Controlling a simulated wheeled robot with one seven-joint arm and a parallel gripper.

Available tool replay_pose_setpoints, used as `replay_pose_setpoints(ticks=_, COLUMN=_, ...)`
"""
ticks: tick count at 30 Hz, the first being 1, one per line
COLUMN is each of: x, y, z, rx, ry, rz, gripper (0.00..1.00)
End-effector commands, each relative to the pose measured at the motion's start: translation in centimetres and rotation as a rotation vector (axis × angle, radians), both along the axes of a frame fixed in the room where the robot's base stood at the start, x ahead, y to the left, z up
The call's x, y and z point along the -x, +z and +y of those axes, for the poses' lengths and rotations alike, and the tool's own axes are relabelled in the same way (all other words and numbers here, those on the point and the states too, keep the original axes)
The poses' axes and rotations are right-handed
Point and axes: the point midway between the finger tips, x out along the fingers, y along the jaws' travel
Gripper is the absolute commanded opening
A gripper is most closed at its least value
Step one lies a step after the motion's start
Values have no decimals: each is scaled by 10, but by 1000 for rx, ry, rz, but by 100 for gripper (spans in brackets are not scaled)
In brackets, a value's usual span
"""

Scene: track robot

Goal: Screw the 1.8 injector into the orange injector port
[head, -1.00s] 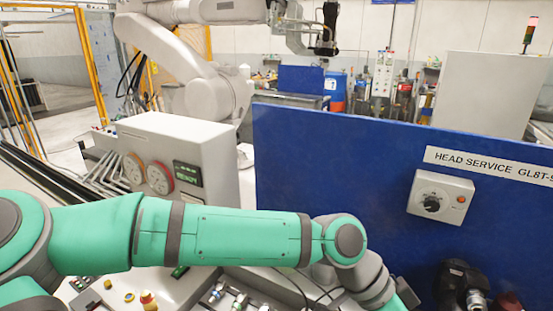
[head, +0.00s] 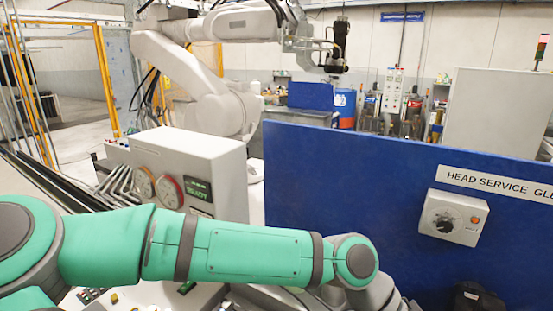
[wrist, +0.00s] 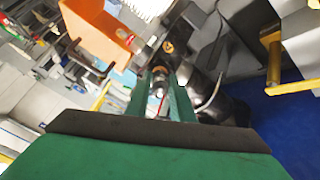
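In the wrist view my gripper (wrist: 160,84) has two green fingers reaching away from the camera. A small metallic piece with a copper-orange end (wrist: 160,72) shows between the fingertips. I cannot tell whether the fingers grip it or it lies beyond them, nor whether it is the 1.8 injector. A dark rounded metal part (wrist: 205,85) is just right of the fingertips. A large orange piece (wrist: 98,30) is at the upper left; I cannot tell if it belongs to the orange injector port. In the head view the gripper is out of sight and no injector can be made out.
In the head view a blue panel (head: 350,190) with a knob box (head: 453,218) stands at the right. A grey console with dials (head: 185,172) is left of centre. A white robot arm (head: 190,75) stands behind. A yellow bar (wrist: 275,62) is at right in the wrist view.

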Motion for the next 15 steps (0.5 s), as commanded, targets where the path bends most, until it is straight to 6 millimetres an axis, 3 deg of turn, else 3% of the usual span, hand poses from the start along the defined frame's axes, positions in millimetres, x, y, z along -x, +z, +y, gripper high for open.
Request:
replay_pose_setpoints(ticks=10, x=0, y=0, z=0, rx=9, ry=-16, rz=-14, gripper=0)
replay_pose_setpoints(ticks=15, x=0, y=0, z=0, rx=81, ry=-151, rz=-129, gripper=0)
